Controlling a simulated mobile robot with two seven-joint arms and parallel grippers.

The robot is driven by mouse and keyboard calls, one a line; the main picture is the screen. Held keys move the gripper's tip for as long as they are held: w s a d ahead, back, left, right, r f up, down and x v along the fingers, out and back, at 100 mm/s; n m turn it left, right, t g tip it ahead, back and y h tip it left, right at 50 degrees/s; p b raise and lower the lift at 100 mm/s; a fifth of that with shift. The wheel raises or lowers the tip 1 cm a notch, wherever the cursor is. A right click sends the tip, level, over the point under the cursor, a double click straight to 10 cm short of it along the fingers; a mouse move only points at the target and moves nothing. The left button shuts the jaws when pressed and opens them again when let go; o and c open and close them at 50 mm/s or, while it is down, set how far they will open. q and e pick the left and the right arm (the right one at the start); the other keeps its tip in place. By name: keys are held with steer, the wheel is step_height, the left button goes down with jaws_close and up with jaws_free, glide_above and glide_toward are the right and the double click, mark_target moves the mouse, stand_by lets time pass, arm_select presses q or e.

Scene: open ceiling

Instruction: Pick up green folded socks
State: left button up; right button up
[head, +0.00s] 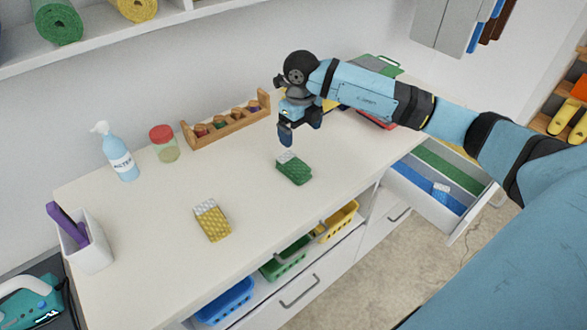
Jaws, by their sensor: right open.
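The green folded socks (294,169), green with a pale end, lie on the white counter top near its middle. My right gripper (286,133) points down just above and behind them, close to their pale end. Its fingers are open and nothing shows between them. From this angle I cannot tell how large the gap to the socks is. My left gripper is not in view.
Yellow folded socks (212,221) lie at the left on the counter (150,240). A water bottle (117,152), a red-lidded jar (164,143) and a wooden rack (227,122) stand at the back. Coloured baskets (287,262) sit below.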

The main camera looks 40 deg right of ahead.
glide_above(297, 165)
steer(key=f, duration=0.5)
steer(key=f+p, duration=0.1)
steer(key=f, duration=0.1)
steer(key=shift+s+d+f, duration=0.25)
steer(key=shift+f, duration=0.15)
steer(key=f, duration=0.2)
steer(key=f+p, duration=0.1)
steer(key=f, duration=0.1)
steer(key=shift+w+a+f, duration=0.1)
steer(key=shift+w+a, duration=0.05)
steer(key=shift+a, duration=0.15)
steer(key=shift+f, duration=0.5)
steer(key=c, duration=1)
